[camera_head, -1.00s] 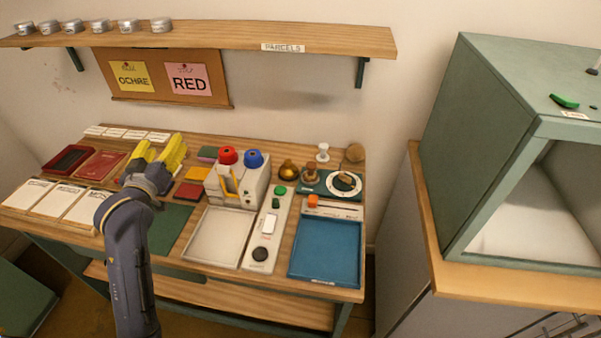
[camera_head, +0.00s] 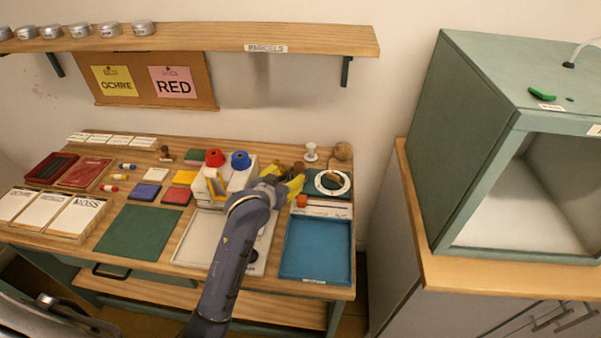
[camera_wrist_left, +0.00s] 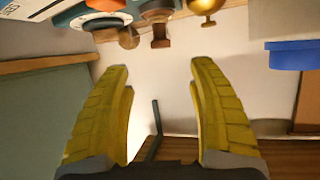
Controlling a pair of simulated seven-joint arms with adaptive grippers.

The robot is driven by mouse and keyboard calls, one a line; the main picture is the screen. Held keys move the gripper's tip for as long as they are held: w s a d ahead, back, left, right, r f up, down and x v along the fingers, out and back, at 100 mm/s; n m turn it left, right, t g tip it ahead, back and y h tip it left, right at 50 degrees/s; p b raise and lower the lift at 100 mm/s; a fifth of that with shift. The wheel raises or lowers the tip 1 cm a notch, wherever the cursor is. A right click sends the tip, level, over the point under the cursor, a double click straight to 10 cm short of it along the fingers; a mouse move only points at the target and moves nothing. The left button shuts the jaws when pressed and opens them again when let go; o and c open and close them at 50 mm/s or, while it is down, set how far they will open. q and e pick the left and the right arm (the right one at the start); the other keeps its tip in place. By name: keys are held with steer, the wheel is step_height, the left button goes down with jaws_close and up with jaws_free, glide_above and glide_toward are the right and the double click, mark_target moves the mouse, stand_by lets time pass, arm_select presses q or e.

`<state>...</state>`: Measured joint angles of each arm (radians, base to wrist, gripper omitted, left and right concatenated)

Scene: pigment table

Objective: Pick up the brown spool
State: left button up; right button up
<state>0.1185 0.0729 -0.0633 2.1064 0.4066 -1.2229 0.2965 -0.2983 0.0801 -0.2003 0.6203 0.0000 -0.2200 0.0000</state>
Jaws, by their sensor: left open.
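The brown spool (camera_head: 298,167) stands toward the back right of the table in the head view, partly hidden by my left gripper (camera_head: 288,178). What looks like the same spool (camera_wrist_left: 160,40) shows in the left wrist view near the top middle, in line with the gap between the fingers. My left gripper's yellow fingers (camera_wrist_left: 160,66) are spread apart with nothing between them, and the spool shows beyond the tips. Whether a finger touches it I cannot tell. My right gripper is in neither view.
A brass weight (camera_wrist_left: 205,6), a twine ball (camera_head: 342,151) and a white spool (camera_head: 311,152) stand close by. Red (camera_head: 214,158) and blue (camera_head: 240,160) caps stand left. A blue tray (camera_head: 316,250) lies in front.

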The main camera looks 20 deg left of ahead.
mark_target(298, 167)
arm_select(q)
steer(key=shift+x, duration=6.15)
steer(key=shift+f, duration=0.15)
steer(key=shift+a, duration=0.1)
jaws_close()
